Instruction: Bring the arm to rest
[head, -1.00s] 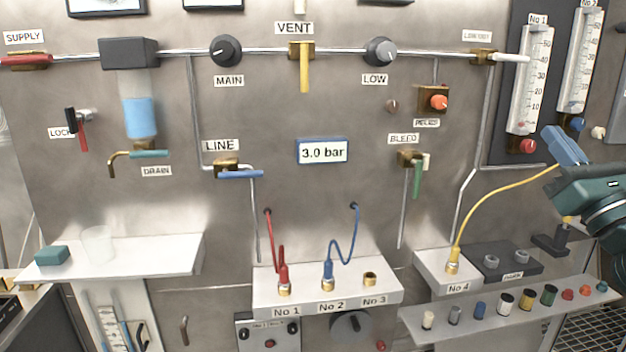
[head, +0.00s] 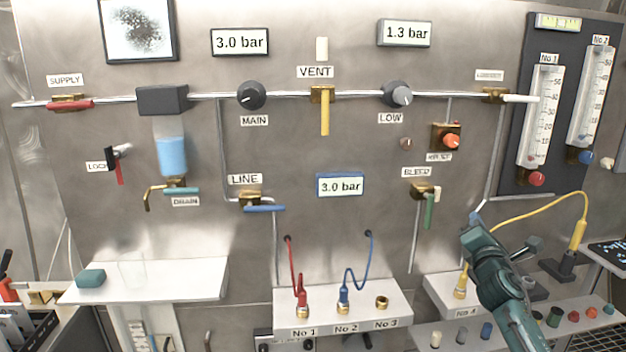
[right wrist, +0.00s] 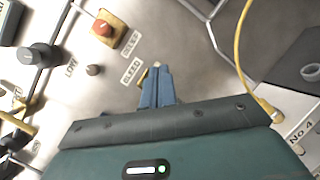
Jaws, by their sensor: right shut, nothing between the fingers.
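My right arm (head: 512,305) comes in from the lower right in the head view, in front of the No 4 block (head: 437,287). My right gripper (head: 472,219) points toward the panel, below the green-handled BLEED valve (head: 428,210). In the right wrist view its blue fingers (right wrist: 157,86) are together with nothing between them. They overlap the BLEED valve in that picture; I cannot tell the gap, but no grip shows. My left gripper is not in view.
A yellow hose (head: 533,207) arches from the No 4 block to a yellow plug (head: 578,235) upright in a black holder (head: 562,264), right of my gripper. A shelf with several coloured caps (head: 573,316) lies below. The white left shelf (head: 200,280) is clear of my arm.

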